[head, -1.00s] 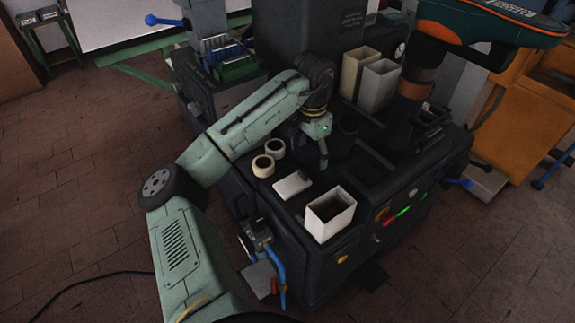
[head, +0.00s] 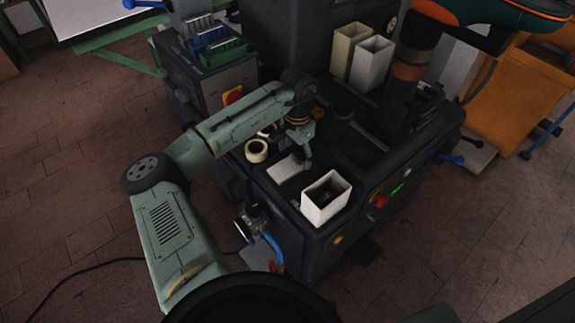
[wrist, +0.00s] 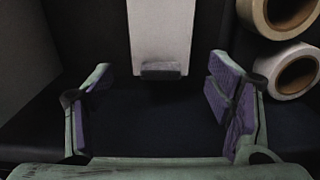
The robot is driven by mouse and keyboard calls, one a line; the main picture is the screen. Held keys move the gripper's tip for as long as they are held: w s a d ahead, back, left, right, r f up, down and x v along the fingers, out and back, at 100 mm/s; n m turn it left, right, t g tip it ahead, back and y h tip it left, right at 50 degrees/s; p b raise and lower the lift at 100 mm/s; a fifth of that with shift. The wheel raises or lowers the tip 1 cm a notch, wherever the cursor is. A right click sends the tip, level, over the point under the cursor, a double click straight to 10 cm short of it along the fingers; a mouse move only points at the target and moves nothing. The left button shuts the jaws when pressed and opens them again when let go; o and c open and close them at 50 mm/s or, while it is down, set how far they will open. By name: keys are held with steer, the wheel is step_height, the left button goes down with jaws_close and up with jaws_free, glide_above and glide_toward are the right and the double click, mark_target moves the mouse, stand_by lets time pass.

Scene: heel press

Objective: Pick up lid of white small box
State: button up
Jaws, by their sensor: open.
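The white small box lid (head: 284,169) shows as a flat white piece on the dark machine top in the head view, partly hidden by my gripper. In the wrist view the lid (wrist: 161,35) is at the top middle, with a dark grey tab at its near end. The box under it cannot be made out. My gripper (head: 305,163) is low over the machine top, close to the lid's right side in the head view. In the wrist view my gripper (wrist: 160,82) is open and empty, its purple-padded fingers on either side of the lid's near end.
A taller open white box (head: 325,199) stands just right of the lid, with something dark inside. Cream tape rolls (head: 257,151) sit left of the lid and at the right in the wrist view (wrist: 290,70). Two tall bins (head: 372,62) stand at the back.

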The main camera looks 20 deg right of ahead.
step_height(320, 180, down, 2)
steer(key=shift+f, duration=0.1)
steer(key=c, duration=0.9)
